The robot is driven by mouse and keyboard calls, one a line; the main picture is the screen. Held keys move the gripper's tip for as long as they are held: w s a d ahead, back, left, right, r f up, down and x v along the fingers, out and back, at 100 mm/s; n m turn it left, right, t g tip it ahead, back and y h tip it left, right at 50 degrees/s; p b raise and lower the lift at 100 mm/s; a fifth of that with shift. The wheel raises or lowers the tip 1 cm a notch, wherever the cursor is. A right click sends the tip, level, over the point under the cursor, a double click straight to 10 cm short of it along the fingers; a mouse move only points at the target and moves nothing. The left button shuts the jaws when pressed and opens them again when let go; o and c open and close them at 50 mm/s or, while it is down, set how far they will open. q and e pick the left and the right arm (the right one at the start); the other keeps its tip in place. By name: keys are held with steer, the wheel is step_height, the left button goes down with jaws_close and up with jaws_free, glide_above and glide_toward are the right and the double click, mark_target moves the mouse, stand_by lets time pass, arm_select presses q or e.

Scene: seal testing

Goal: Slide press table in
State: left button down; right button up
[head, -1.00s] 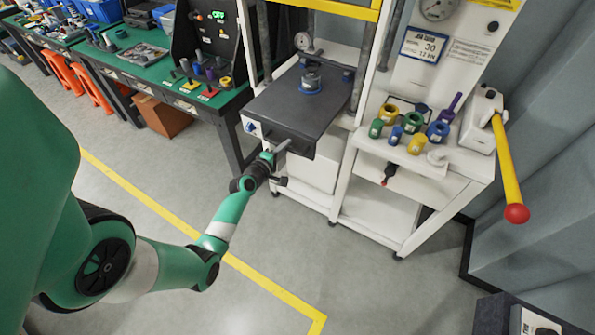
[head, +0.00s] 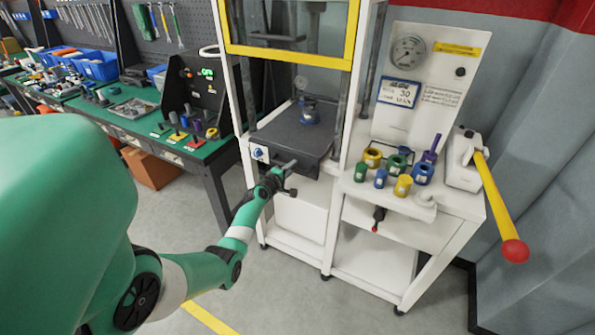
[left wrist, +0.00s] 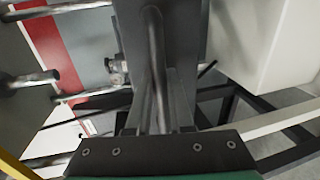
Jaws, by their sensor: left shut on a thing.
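The press table (head: 288,140) is a dark grey slab with a pale front-left panel, sitting low between the white posts of the press. A small metal part with a blue base (head: 310,112) stands upright on it. A grey handle bar (head: 287,166) sticks out from the table's front. My left gripper (head: 279,177) is at this handle and shut on it. In the left wrist view the handle (left wrist: 156,70) runs between my fingers, and the grip itself is partly hidden. My right gripper is not in view.
A yellow-framed guard (head: 290,60) hangs above the table. To the right, a white side bench (head: 440,204) holds several coloured fittings and a pump with a yellow lever (head: 492,200). A green workbench (head: 150,138) stands left. Floor in front is clear.

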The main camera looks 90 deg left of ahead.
arm_select(q)
steer(key=shift+f, duration=0.2)
steer(key=c, duration=0.8)
jaws_free()
steer(key=shift+w+a+r, duration=0.1)
steer(key=shift+a+r, duration=0.05)
steer(key=shift+d+r, duration=0.15)
steer(key=shift+d, duration=0.05)
steer(key=p+v, duration=0.4)
steer(key=v, duration=0.7)
steer(key=shift+s+p, duration=0.2)
steer(key=shift+p, duration=0.15)
steer(key=shift+d, duration=0.1)
